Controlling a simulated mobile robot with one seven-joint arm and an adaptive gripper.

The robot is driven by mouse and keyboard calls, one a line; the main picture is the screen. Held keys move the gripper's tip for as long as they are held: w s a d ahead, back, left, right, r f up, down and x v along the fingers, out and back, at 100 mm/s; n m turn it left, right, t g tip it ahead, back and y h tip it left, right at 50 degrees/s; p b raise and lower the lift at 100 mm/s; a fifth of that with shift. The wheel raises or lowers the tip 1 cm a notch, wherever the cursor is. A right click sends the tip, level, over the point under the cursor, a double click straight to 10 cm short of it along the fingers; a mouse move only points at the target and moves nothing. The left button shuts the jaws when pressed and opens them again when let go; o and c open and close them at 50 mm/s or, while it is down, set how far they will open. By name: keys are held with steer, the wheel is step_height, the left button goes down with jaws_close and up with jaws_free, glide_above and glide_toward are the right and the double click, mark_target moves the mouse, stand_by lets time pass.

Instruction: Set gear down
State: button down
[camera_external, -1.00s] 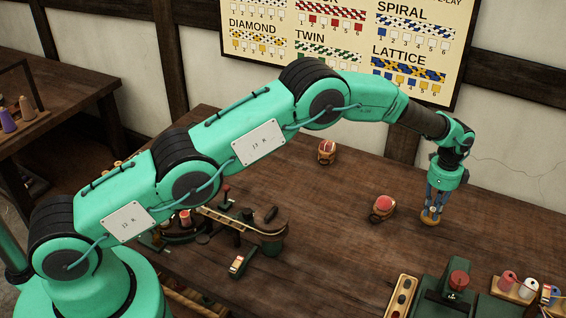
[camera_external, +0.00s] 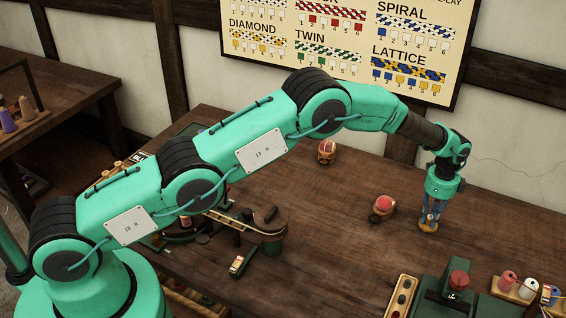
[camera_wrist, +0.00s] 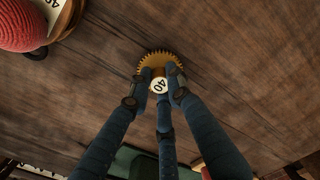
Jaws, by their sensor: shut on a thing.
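In the external view the gear (camera_external: 428,227) shows at the lower end of my gripper (camera_external: 431,215), at or just above the wooden table (camera_external: 330,245). I cannot tell whether it touches the table. The fingers hide part of its near side.
A red-topped ball-like object (camera_external: 384,203) with a tag stands close to the left of the gear, apart from it. A similar one (camera_external: 326,149) stands farther back. A green machine (camera_external: 450,285) and a spool rack (camera_external: 520,288) are at front right. Bare table lies around the gear.

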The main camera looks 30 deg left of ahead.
mark_target(431, 217)
steer(key=c, duration=1.6)
jaws_free()
steer(key=shift+f, duration=0.1)
step_height(431, 217, up, 12)
steer(key=shift+r+p, duration=0.1)
steer(key=shift+p, duration=0.35)
